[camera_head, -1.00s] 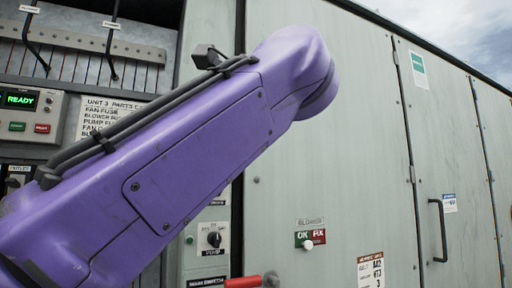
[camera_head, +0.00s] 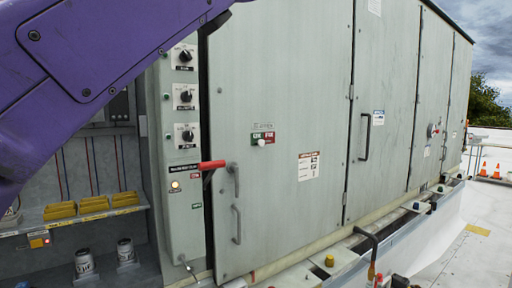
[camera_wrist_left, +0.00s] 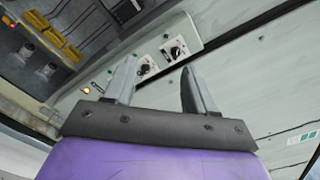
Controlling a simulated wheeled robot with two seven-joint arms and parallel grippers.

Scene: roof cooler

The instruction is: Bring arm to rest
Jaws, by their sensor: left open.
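My left arm is purple and crosses the upper left of the head view; its gripper is outside that view. In the left wrist view my left gripper (camera_wrist_left: 160,92) is open, its two grey fingers apart with nothing between them. Beyond the fingers is the grey-green control panel (camera_head: 178,140) with several black knobs; its knobs also show in the wrist view. My right gripper is in neither view.
A red handle (camera_head: 211,165) sticks out from the panel beside the closed cabinet door (camera_head: 275,200). Yellow bins (camera_head: 93,205) stand on a shelf at left, with cans (camera_head: 84,262) below. Open roof floor (camera_head: 470,250) lies at right, with orange cones (camera_head: 496,171) farther off.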

